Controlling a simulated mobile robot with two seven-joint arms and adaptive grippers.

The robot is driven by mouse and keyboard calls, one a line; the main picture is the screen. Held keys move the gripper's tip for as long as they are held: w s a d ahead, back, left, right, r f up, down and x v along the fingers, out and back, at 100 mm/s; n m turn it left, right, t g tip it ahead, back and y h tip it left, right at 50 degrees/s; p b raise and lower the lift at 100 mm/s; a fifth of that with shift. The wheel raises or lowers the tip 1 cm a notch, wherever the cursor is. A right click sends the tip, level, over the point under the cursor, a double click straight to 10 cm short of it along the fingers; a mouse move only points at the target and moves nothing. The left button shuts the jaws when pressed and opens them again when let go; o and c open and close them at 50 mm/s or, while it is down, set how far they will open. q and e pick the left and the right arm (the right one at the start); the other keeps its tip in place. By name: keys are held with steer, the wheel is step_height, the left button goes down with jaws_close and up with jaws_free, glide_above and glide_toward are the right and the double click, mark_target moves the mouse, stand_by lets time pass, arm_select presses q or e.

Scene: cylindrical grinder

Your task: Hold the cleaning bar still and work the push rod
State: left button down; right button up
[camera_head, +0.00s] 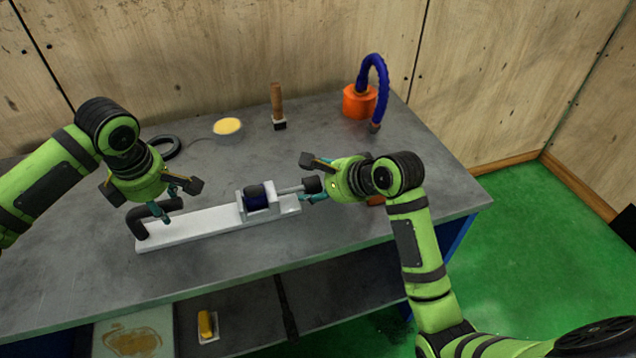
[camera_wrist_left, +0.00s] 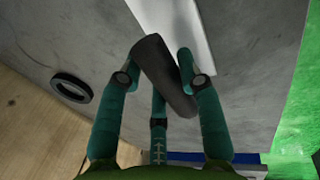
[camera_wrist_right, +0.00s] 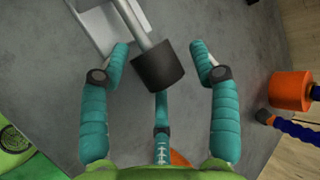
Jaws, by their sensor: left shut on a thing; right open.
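The cleaning bar (camera_head: 190,231) is a long white bar lying on the grey table, with a black bent handle (camera_head: 147,221) at its left end. My left gripper (camera_head: 168,203) is shut on this handle; the handle also shows between its teal fingers in the left wrist view (camera_wrist_left: 162,75). The push rod (camera_head: 293,189) sticks out to the right and ends in a black knob (camera_head: 312,185). My right gripper (camera_head: 308,180) is open around the knob, which shows between its fingers in the right wrist view (camera_wrist_right: 158,65).
Behind the bar stand a tin with yellow content (camera_head: 228,128), a wooden-handled brush (camera_head: 277,105), a black ring (camera_head: 163,147) and an orange base with a blue hose (camera_head: 358,101). A lower shelf holds a yellow-handled tool (camera_head: 206,325).

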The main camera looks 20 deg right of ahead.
jaws_close()
steer(key=shift+a, duration=2.3)
jaws_free()
steer(key=shift+d, duration=0.1)
